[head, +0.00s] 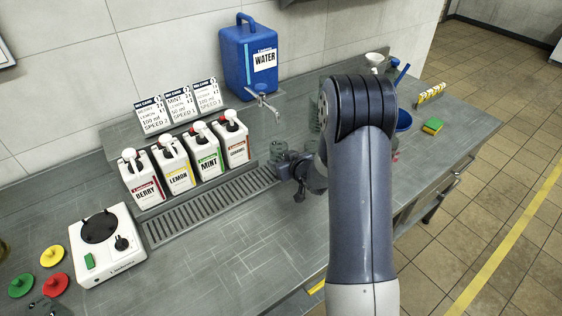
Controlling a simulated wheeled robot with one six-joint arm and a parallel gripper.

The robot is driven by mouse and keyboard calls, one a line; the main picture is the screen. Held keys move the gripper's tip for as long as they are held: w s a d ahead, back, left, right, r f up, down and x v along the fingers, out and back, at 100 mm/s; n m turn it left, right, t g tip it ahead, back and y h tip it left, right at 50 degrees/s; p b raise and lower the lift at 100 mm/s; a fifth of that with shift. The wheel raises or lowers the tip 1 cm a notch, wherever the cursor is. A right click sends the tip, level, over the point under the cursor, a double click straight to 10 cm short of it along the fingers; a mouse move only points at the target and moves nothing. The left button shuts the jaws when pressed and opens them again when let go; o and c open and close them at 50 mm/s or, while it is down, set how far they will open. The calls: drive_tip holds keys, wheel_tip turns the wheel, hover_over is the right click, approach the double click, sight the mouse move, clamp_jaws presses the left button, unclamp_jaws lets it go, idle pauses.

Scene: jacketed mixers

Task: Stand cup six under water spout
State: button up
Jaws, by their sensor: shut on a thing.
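The blue water container (248,62) stands on the raised back shelf. Its metal spout (265,98) points out over the counter toward the front right. My gripper (288,167) is shut on a clear grey cup (280,154), which looks upright at the right end of the slotted drain strip. The cup is below and in front of the spout in the picture; I cannot tell whether it is directly under it or touching the counter. No number is readable on the cup. My arm hides part of the counter to the right.
Berry (142,180), lemon (175,163), mint (205,151) and another pump bottle (232,139) stand left of the cup. A white mixer base (103,246) is at front left. A blue bowl (403,121) and a sponge (432,126) are at right.

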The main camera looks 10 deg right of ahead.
drive_tip(key=shift+w+f, duration=0.2)
drive_tip(key=shift+f, duration=0.1)
drive_tip(key=shift+f, duration=0.2)
drive_tip(key=o, duration=1)
drive_tip(key=shift+o, duration=0.2)
drive_tip(key=shift+r, duration=0.15)
drive_tip(key=shift+r, duration=0.2)
drive_tip(key=v, duration=1.2)
drive_tip(key=shift+f, duration=0.15)
